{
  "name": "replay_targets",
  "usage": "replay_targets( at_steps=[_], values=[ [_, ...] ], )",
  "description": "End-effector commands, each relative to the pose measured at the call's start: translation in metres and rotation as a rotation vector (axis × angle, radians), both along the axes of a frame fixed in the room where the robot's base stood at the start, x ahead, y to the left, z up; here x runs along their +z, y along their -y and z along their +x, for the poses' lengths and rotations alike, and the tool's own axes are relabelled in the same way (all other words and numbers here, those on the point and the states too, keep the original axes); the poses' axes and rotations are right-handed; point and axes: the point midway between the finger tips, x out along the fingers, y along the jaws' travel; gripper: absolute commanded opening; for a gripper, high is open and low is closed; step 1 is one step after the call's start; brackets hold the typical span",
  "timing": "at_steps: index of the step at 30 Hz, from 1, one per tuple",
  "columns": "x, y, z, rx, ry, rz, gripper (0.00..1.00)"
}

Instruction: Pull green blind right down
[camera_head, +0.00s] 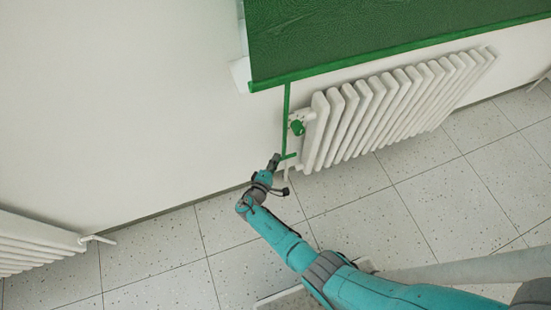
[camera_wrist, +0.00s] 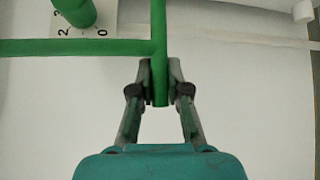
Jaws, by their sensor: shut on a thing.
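The green blind (camera_head: 390,30) hangs at the top of the head view, with its straight lower edge above the radiator. A thin green pull rod (camera_head: 286,115) hangs from near its left corner and ends in a short crossbar (camera_head: 289,156). My gripper (camera_head: 276,158) is at the left end of this crossbar. In the wrist view, my gripper (camera_wrist: 161,82) is shut with one finger on each side of the crossbar (camera_wrist: 159,30). There the pull rod (camera_wrist: 80,47) runs off to the left.
A white radiator (camera_head: 390,105) stands just right of the pull rod. Its green valve knob (camera_head: 297,127) sits close beside the rod and also shows in the wrist view (camera_wrist: 75,10). Another radiator (camera_head: 35,244) is at lower left. The tiled floor (camera_head: 160,265) between them is clear.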

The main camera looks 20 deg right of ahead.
Motion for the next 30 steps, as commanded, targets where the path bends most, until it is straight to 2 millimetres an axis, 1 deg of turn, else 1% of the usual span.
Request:
replay_targets(
  at_steps=[1, 11, 12, 15, 25, 28, 30],
  values=[
    [-0.004, 0.0, -0.001, 0.002, -0.007, 0.005, 0.0],
    [-0.007, 0.0, -0.002, 0.004, -0.012, 0.009, 0.0],
    [-0.007, 0.0, -0.002, 0.004, -0.012, 0.009, 0.18],
    [-0.007, 0.001, -0.003, 0.002, -0.012, 0.008, 0.41],
    [-0.004, -0.001, -0.002, 0.003, -0.006, 0.006, 0.41],
    [-0.003, -0.007, -0.007, 0.004, -0.006, 0.004, 0.41],
    [-0.002, -0.014, -0.014, 0.005, -0.006, 0.004, 0.41]
  ],
)
